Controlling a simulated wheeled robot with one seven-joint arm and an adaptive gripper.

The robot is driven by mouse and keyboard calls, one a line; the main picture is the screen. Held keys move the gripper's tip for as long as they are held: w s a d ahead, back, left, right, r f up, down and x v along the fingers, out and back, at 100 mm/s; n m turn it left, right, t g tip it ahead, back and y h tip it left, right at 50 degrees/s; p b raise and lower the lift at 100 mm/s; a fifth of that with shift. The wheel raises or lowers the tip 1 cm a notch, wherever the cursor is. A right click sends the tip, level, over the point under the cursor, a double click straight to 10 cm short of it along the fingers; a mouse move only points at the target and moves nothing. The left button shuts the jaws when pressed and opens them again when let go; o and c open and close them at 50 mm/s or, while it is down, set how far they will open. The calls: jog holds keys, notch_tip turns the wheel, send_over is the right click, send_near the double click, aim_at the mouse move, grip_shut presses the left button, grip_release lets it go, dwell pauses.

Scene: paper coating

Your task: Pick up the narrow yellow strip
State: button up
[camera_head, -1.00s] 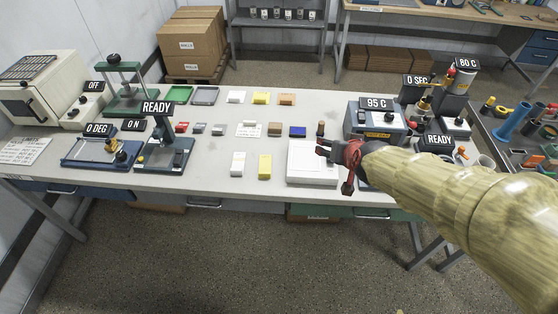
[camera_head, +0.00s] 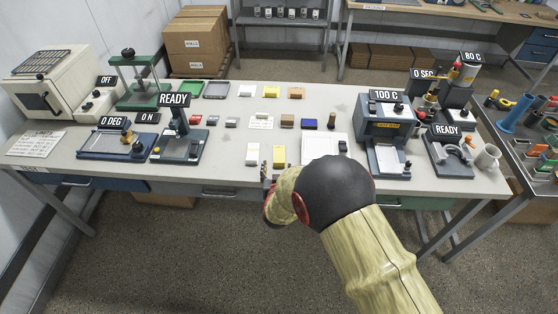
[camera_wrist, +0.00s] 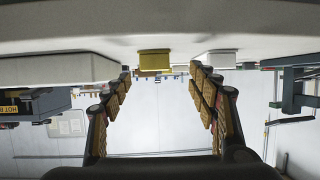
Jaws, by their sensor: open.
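The narrow yellow strip (camera_head: 279,156) lies flat in the front row of the table, right of a white strip (camera_head: 253,154). In the wrist view, which looks upside down, the yellow strip (camera_wrist: 154,61) shows end-on between and beyond the fingertips. My gripper (camera_head: 268,174) is low at the table's front edge, just in front of the two strips, partly hidden by my own arm. In the wrist view my gripper (camera_wrist: 160,76) has its fingers spread, with nothing between them.
A second yellow piece (camera_head: 271,92) lies in the back row. A white flat pad (camera_head: 325,146) is right of the yellow strip. The machine labelled 100 C (camera_head: 385,125) stands further right. A blue stand marked READY (camera_head: 180,146) is to the left.

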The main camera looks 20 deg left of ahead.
aim_at(279, 162)
jog(key=x, duration=0.2)
jog(key=b+x, duration=0.1)
jog(key=shift+w+d+f, duration=0.2)
jog(key=shift+w+d, duration=0.1)
jog(key=shift+w, duration=0.15)
jog(key=shift+w+a+f, duration=0.1)
jog(key=shift+w+a, duration=0.05)
jog(key=shift+w, duration=0.4)
jog(key=shift+c, duration=0.3)
jog(key=c, duration=0.9)
